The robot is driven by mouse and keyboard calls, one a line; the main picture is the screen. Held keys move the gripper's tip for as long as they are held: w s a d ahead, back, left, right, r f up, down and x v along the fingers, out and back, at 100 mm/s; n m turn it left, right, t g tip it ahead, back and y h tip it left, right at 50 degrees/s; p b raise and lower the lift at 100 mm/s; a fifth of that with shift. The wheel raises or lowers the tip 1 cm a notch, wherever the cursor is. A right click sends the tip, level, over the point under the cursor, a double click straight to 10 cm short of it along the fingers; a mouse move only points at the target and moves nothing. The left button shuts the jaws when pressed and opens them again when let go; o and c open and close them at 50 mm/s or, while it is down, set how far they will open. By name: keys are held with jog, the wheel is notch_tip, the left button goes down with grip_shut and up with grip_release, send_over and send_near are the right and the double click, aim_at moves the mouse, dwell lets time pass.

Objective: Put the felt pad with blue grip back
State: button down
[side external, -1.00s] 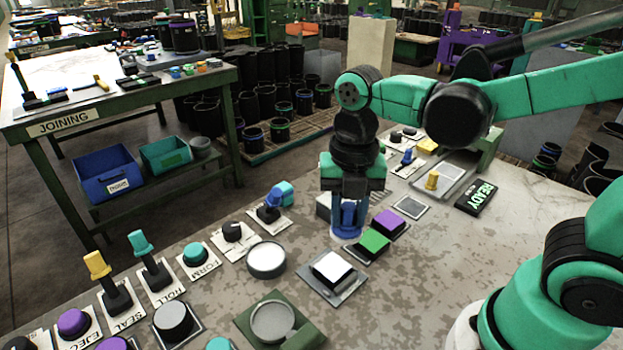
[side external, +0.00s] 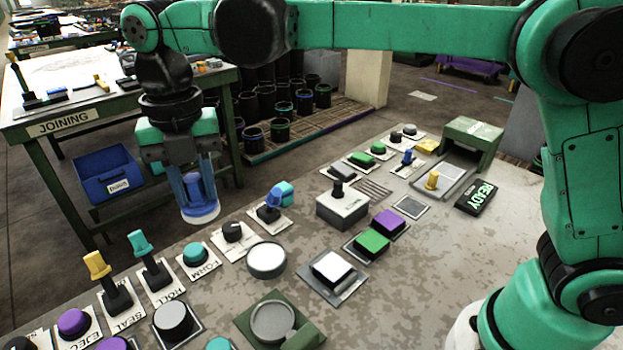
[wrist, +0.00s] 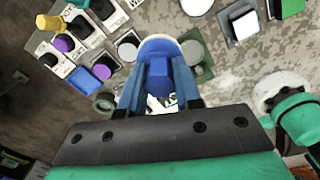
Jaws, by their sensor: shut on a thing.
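The felt pad with blue grip (side external: 200,213) is a round white pad with a blue block-like handle on top. My gripper (side external: 197,190) is shut on the blue grip, with blue fingers on both sides of it. It holds the pad upright in the air, off the left edge of the grey worktop as seen in the side view. In the wrist view the blue grip (wrist: 158,78) sits between the fingers, and a white rim of the pad shows beyond it.
A green holder with a round grey recess (side external: 272,320) stands at the front of the worktop (side external: 420,270). Beside it are a white round disc (side external: 267,258), a black-and-white block (side external: 328,268), and several knobs and levers. A blue bin (side external: 105,175) sits under the joining table.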

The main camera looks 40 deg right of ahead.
notch_tip(320, 180, down, 16)
dwell(0.4)
jog(key=shift+f, duration=0.2)
jog(key=c, duration=0.6)
grip_release()
jog(key=shift+r, duration=0.1)
